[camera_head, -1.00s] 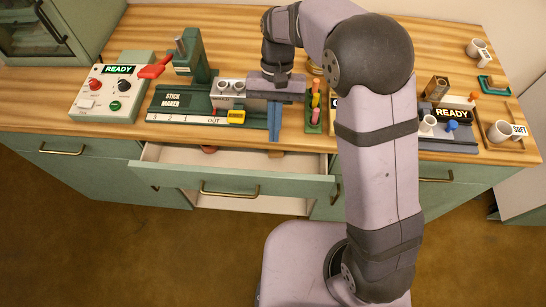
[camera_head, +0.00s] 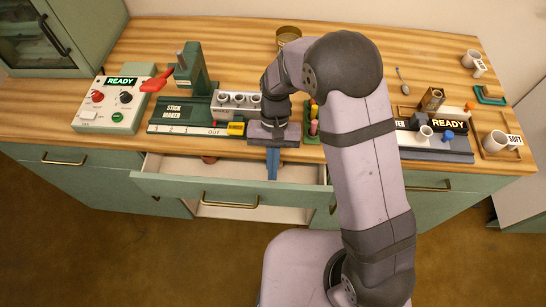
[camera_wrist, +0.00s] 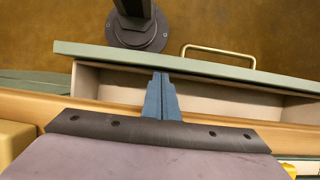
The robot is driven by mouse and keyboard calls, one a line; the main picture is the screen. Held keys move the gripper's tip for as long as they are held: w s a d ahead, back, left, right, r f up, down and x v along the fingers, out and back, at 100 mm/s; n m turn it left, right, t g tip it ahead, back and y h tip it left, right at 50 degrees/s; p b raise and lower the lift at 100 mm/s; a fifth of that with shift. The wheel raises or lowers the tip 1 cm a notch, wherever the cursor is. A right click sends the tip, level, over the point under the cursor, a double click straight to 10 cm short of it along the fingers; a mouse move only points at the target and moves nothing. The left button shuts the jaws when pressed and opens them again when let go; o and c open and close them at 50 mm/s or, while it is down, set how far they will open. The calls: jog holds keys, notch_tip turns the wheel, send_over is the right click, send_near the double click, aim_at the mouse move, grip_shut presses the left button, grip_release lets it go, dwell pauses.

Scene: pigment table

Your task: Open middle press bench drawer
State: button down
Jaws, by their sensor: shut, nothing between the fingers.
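The middle press bench drawer (camera_head: 170,187) stands pulled out from the green bench, its pale inside showing behind the front. Its brass handle (camera_head: 230,200) is on the outer face of the front. My gripper (camera_head: 272,176) is shut and empty, its blue fingers pointing down over the right part of the open drawer, behind the front and right of the handle. In the wrist view, the fingertips (camera_wrist: 160,74) lie close to the inner side of the drawer front (camera_wrist: 100,52); I cannot tell whether they touch. The handle (camera_wrist: 218,48) shows beyond the front there.
A small red item (camera_head: 209,159) lies in the drawer. The stick maker (camera_head: 180,112) and a control panel (camera_head: 110,104) stand on the wooden top (camera_head: 140,45) at left. Cups and a second READY station (camera_head: 450,142) stand at right. A closed drawer with handle (camera_head: 64,160) is at left.

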jog(key=shift+s+f, duration=0.2)
jog(key=shift+f, duration=0.2)
jog(key=s+p, duration=0.2)
jog(key=s, duration=1.5)
jog(key=shift+s, duration=0.4)
jog(key=p+v, duration=1)
